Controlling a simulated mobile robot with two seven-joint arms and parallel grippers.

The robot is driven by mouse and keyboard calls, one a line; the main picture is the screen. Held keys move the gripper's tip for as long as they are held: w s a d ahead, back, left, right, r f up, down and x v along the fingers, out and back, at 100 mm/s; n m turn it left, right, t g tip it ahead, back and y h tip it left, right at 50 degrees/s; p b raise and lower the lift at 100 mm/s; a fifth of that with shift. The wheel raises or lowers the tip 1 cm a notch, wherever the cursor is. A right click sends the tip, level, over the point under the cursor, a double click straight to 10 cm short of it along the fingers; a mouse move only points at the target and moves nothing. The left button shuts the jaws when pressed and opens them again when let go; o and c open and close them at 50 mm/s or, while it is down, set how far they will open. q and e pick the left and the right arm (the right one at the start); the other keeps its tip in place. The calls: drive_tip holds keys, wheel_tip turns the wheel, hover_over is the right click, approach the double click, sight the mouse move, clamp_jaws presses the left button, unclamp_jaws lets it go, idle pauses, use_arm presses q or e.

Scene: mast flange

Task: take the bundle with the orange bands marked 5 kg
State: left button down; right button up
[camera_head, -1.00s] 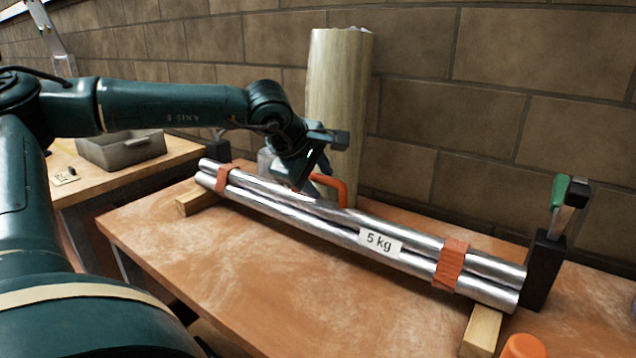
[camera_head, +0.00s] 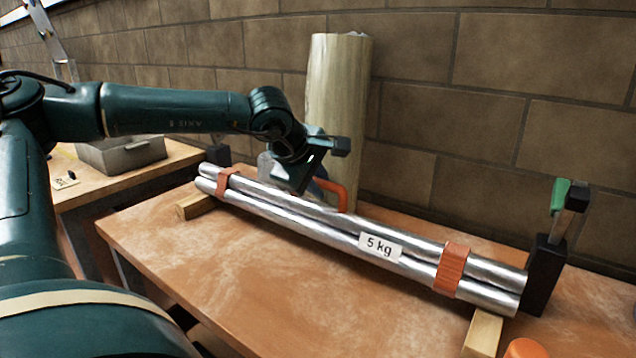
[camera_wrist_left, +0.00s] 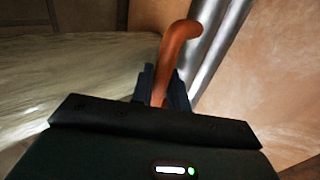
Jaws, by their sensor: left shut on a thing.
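The bundle (camera_head: 320,227) of shiny metal tubes has an orange band (camera_head: 452,268) near each end and a white label (camera_head: 380,247) reading "5 kg". It lies across wooden blocks on the table. An orange bent handle (camera_head: 338,188) shows at its far side; whether it is joined to the bundle is hidden. My left gripper (camera_head: 319,179) is behind the bundle's left half. In the left wrist view its fingers (camera_wrist_left: 162,88) are shut on the orange handle (camera_wrist_left: 178,45), beside the metal tubes (camera_wrist_left: 218,45). My right gripper is not in view.
A thick pale wooden post (camera_head: 338,105) stands close behind my left gripper. A black clamp with a green grip (camera_head: 546,265) stands at the bundle's right end. An orange round thing (camera_head: 525,348) is at the front right. The table's front left (camera_head: 190,250) is clear.

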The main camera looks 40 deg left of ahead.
use_arm(q)
drive_tip(key=shift+r, duration=0.1)
drive_tip(key=shift+r+p, duration=2.2)
drive_tip(key=shift+r, duration=1.35)
drive_tip(key=shift+f, duration=0.1)
